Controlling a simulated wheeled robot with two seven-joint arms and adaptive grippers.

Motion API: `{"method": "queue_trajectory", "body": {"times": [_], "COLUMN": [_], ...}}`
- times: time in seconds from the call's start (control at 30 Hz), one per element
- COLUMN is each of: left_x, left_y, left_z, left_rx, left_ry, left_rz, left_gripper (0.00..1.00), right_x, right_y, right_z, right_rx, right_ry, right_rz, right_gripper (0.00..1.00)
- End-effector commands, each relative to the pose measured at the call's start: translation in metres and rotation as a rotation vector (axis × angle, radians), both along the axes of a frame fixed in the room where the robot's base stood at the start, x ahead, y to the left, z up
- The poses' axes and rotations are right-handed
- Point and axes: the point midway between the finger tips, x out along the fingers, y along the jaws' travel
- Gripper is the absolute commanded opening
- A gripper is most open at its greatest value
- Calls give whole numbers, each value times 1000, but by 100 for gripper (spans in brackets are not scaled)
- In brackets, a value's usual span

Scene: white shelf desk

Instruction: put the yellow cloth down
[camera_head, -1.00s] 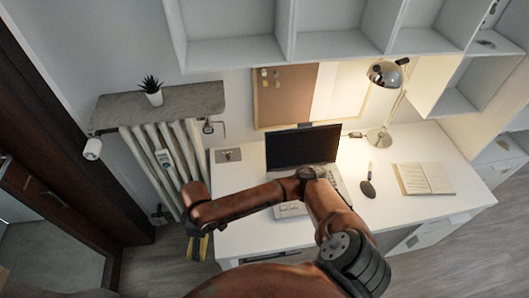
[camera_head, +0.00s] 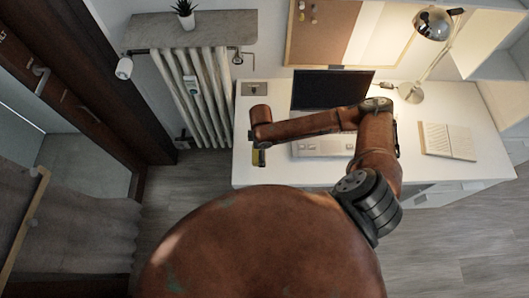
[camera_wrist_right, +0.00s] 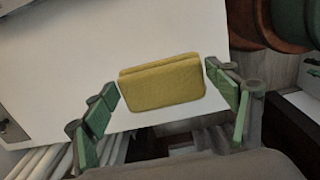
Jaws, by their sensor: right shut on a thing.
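The yellow cloth (camera_wrist_right: 162,84) is a folded, thick yellow pad between the green fingers of my right gripper (camera_wrist_right: 161,80) in the right wrist view. The gripper is shut on it, with one finger at each end. I cannot tell whether the cloth touches the desk. My left gripper is not in view.
On the desk are a dark monitor (camera_head: 330,90), a white keyboard (camera_head: 320,148), a lamp (camera_head: 411,92) and an open book (camera_head: 447,141). A radiator (camera_head: 195,100) stands left of the desk. The desk's front left is clear around the cloth.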

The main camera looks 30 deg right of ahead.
Motion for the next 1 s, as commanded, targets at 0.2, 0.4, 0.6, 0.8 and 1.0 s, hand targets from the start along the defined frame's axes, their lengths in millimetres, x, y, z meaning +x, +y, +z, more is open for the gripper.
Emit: {"method": "queue_trajectory", "body": {"times": [0.2,0.4,0.6,0.8,1.0], "left_x": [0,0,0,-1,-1], "left_y": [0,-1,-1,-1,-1], "left_z": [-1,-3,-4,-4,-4], "left_rx": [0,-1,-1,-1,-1], "left_ry": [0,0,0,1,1], "left_rz": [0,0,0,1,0], "left_gripper": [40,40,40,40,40], "right_x": [5,7,8,7,7], "right_y": [-10,-16,-16,-15,-16], "right_z": [-13,-35,-52,-52,-52], "right_rx": [0,0,0,1,1], "right_ry": [1,4,0,1,1], "right_rz": [0,0,1,1,1], "right_gripper": [60,60,60,84,97]}}
